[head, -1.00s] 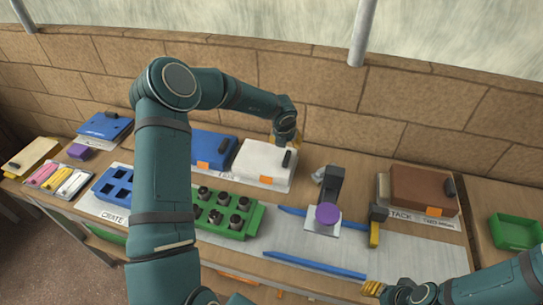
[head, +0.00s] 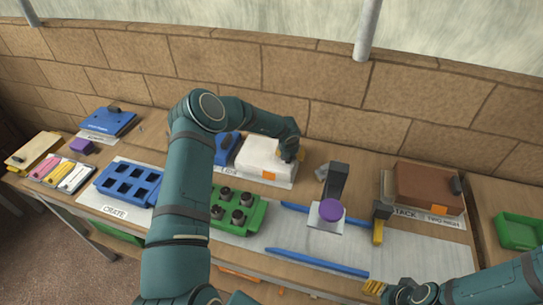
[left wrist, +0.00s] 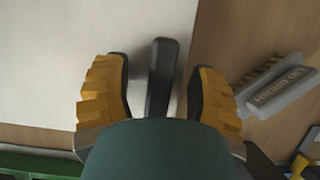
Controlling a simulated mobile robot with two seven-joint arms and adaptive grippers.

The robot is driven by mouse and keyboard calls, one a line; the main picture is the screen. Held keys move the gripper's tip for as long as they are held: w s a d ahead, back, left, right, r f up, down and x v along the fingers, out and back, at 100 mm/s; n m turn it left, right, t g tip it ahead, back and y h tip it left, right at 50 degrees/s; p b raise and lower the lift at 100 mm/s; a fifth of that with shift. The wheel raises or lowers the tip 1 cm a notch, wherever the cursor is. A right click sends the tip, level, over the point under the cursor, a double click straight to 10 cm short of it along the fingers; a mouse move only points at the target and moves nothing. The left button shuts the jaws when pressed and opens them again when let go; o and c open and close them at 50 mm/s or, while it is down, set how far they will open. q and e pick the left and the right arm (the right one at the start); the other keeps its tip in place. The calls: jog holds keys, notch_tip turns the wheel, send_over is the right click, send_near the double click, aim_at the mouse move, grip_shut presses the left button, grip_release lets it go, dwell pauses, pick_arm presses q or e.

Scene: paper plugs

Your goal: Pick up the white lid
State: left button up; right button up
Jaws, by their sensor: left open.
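The white lid (head: 262,152) sits at the back middle of the table and has an orange tag on its front. In the left wrist view the lid (left wrist: 50,60) fills the left side. Its dark handle (left wrist: 161,75) stands near its right edge. My left gripper (head: 292,157) is at the lid's right side in the head view and hides the handle there. In the left wrist view my left gripper (left wrist: 158,88) is open, with one yellow finger on each side of the handle and gaps visible. My right gripper (head: 376,287) is low at the right, too small to judge.
A blue lid (head: 228,150) stands close left of the white one. A brown lid (head: 423,185) is farther right. A grey lid brush (left wrist: 275,88) lies just right of my left gripper.

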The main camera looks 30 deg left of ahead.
pick_arm(q)
grip_shut()
dwell(0.4)
